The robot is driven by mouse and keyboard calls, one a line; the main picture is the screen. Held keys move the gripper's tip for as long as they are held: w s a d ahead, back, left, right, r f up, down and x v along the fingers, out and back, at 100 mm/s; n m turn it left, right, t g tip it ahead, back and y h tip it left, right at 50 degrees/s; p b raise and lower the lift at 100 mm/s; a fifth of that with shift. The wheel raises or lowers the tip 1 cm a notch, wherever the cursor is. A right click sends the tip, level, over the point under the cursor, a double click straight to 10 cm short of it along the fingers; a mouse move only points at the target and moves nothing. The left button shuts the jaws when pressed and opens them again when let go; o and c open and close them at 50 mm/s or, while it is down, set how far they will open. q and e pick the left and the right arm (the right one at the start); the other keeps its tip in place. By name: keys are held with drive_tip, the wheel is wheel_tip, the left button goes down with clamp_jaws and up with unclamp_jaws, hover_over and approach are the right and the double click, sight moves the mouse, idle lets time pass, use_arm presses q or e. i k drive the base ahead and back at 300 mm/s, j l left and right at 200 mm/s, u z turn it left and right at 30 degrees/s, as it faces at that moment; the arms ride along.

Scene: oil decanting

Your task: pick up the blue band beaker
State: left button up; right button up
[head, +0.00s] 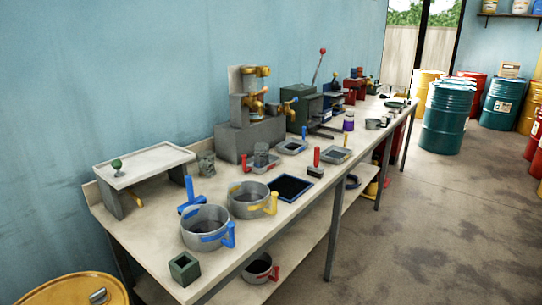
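A grey metal beaker (196,236) with blue on its wall and a blue handle stands upright near the front of the workbench (152,241). It is the closest match to the blue band beaker. A similar grey beaker (240,206) with a yellow handle stands just behind it to the right. A blue T-shaped handle (189,192) rises behind the blue-marked beaker. Neither of my grippers is in the head view.
A small green-grey square box (184,268) sits at the bench's near end. A grey raised stand (145,165) is at back left. A blue-edged dark mat (290,188), shallow trays and a tap fixture (254,105) are farther along. A yellow drum (60,290) stands at lower left.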

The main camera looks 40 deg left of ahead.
sight(261, 150)
drive_tip(key=i+l+u, duration=0.2)
drive_tip(key=i+u, duration=0.25)
drive_tip(key=i+l+u, duration=0.4)
drive_tip(key=i, duration=0.2)
